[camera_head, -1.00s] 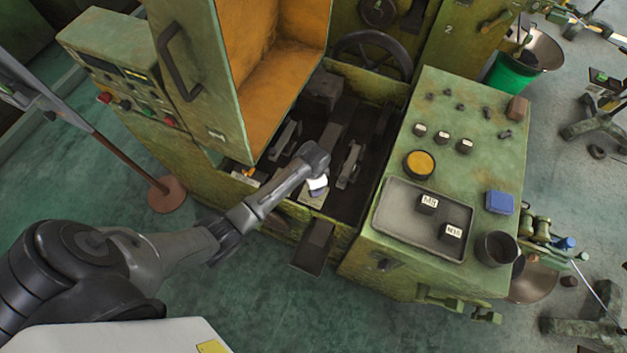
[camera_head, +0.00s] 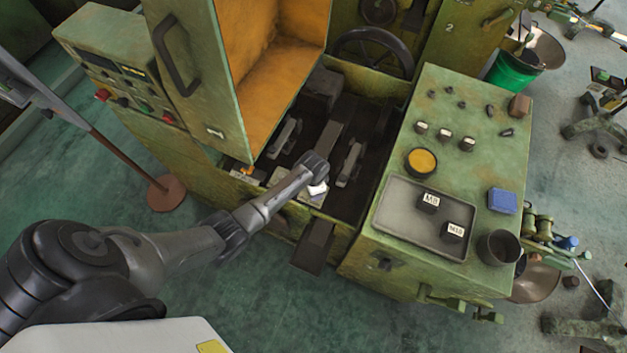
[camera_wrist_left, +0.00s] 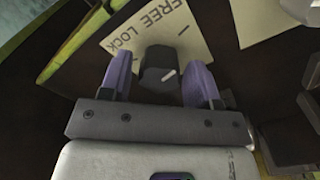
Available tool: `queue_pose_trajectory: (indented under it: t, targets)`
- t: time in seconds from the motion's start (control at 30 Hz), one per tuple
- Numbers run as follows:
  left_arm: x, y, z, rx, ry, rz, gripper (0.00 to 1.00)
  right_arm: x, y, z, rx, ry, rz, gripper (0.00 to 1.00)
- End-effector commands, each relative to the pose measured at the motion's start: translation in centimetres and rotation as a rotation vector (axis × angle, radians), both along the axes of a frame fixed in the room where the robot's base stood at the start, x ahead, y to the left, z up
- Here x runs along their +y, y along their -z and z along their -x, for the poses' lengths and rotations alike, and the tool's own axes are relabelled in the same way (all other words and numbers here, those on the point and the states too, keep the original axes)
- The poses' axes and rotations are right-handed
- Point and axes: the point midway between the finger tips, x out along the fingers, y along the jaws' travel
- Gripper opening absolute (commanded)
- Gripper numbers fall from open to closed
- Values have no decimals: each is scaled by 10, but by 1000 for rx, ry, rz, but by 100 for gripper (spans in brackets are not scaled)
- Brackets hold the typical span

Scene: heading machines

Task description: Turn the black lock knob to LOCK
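The black lock knob (camera_wrist_left: 158,68) shows in the left wrist view, with a short white pointer line slanting toward the upper right. Behind it is a cream plate (camera_wrist_left: 205,42) lettered FREE and LOCK, with small tick marks. My left gripper (camera_wrist_left: 158,66) has its two purple fingers on either side of the knob, with a narrow gap visible on the left; contact on the right is hard to tell. In the head view, my left gripper (camera_head: 317,188) is down in the machine's open bay, and the knob is hidden there. My right gripper is not in view.
The raised green guard (camera_head: 205,90) with orange inside stands left of the bay. Right of it is a green console (camera_head: 465,85) with a yellow button (camera_head: 421,161) and a grey tray (camera_head: 395,222) holding two black blocks. A black handwheel (camera_head: 372,40) is behind.

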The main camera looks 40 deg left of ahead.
Motion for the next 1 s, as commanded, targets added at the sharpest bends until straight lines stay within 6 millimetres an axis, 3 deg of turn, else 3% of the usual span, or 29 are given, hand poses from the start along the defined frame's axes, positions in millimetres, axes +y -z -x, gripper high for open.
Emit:
queue_pose_trajectory:
  t: [0.07,0.4,0.73,1.0]
  targets:
    - [0,0,0,0,0,0,48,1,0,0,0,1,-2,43]
    - [0,0,0,0,0,0,16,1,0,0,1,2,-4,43]
    - [0,-2,0,2,-61,0,15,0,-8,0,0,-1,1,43]
    - [0,-3,1,4,-268,1,15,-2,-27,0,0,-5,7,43]
